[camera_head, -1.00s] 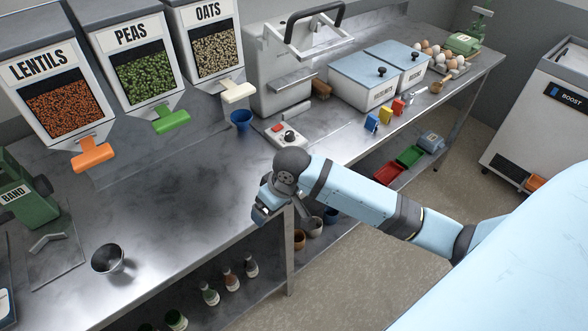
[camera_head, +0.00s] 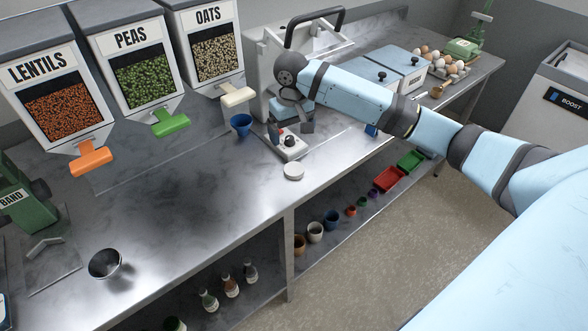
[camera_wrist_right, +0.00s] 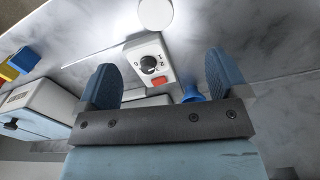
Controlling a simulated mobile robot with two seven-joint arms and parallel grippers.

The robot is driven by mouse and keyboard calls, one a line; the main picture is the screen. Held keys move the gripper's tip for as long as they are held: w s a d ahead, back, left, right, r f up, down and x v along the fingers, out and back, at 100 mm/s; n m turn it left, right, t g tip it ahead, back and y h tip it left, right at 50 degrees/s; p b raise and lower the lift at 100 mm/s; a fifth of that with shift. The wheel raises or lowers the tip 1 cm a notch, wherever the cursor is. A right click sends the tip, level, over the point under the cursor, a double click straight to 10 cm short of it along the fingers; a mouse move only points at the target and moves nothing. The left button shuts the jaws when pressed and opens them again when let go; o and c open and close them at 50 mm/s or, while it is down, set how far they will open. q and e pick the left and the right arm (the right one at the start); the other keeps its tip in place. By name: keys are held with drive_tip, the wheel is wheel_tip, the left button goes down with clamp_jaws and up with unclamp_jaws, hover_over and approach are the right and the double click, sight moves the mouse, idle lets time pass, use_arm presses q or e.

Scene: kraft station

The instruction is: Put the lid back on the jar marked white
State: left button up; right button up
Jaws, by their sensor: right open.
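A flat white disc (camera_head: 293,172), which looks like a lid, lies on the steel counter near its front edge. It also shows at the top of the right wrist view (camera_wrist_right: 155,14). My right gripper (camera_head: 293,128) is open and empty, above and behind the disc at the control box. In the right wrist view its blue fingers (camera_wrist_right: 160,72) stand wide apart with nothing between them. A white pot (camera_head: 315,232) stands on the lower shelf; I cannot read any mark on it. No jar marked white can be made out. My left gripper is not in view.
A control box (camera_head: 291,147) with a knob and red button and a blue cup (camera_head: 241,125) stand near the right gripper. Hoppers line the back. A steel bowl (camera_head: 105,263) is at the front left. The middle of the counter is clear.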

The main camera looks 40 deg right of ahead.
hover_over(295, 169)
drive_tip(key=f, duration=0.8)
drive_tip(key=shift+a+f, duration=0.2)
drive_tip(key=shift+a, duration=0.2)
drive_tip(key=shift+w+d+f, duration=0.1)
drive_tip(key=shift+d+f, duration=0.1)
drive_tip(key=shift+f, duration=1.1)
drive_tip(key=shift+d+f, duration=0.15)
drive_tip(key=shift+f, duration=1.1)
drive_tip(key=c, duration=1)
